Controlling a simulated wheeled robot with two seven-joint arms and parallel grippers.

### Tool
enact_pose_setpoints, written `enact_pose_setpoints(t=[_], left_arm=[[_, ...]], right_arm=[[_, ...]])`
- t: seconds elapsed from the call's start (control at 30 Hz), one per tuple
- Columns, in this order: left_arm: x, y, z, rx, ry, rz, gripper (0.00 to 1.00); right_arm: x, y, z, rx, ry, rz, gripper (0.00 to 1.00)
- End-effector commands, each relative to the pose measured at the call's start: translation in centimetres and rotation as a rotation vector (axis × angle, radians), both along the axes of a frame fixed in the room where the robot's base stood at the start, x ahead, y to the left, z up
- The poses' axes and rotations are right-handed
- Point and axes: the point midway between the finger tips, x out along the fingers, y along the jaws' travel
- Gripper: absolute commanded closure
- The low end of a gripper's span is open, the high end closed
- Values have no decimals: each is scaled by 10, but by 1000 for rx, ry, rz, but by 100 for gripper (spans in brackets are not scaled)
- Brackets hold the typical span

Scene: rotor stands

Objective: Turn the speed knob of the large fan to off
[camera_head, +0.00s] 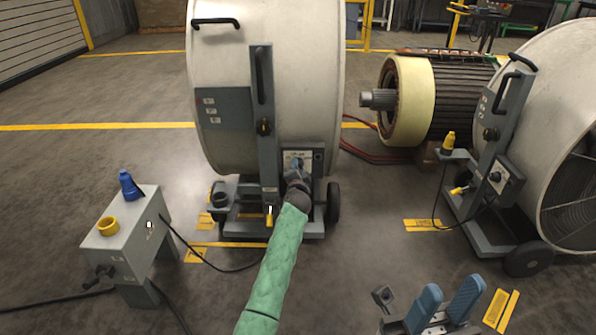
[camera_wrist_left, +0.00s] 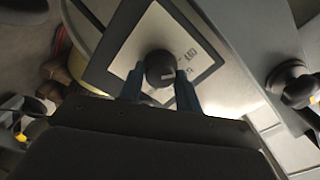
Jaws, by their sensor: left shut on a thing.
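The large fan (camera_head: 222,75) stands upright on a grey wheeled frame in the middle of the head view. Its control panel (camera_head: 318,160) is low on the frame's right side. My left gripper (camera_head: 296,170) is at this panel and hides much of it. In the left wrist view, the black round speed knob (camera_wrist_left: 159,68) sits on a white label plate (camera_wrist_left: 137,42) with a dark border. The blue fingers of my left gripper (camera_wrist_left: 161,84) are shut on the knob's two sides. A pale pointer mark shows on the knob; the lettering is too small to read. My right gripper (camera_head: 449,304) is open and empty at the bottom right.
A second fan (camera_head: 548,90) with its own panel stands at the right. A large rotor (camera_head: 412,100) lies behind.

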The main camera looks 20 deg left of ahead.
Motion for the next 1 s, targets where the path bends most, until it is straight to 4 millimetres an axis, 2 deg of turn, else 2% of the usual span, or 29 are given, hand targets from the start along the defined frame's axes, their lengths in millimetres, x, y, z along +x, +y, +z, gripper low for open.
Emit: enact_pose_setpoints(t=[0.3, 0.83, 0.87, 0.93, 0.97, 1.0], left_arm=[[-1, 1, -2, -112, -29, 2, 89], [-1, 1, -2, -132, -34, 3, 89], [-1, 1, -3, -132, -34, 3, 62], [-1, 1, -2, -132, -35, 2, 49], [-1, 1, -2, -132, -35, 2, 45], [0, 1, -2, -131, -35, 1, 45]], right_arm=[[1, 0, 1, -1, -11, -1, 64], [1, 1, 1, -2, -9, -1, 64], [1, 1, 0, -2, -8, -1, 64], [0, 1, -1, -3, -4, -1, 64], [0, 1, -1, -2, -2, -1, 64], [0, 0, -2, -2, -1, -1, 64]])
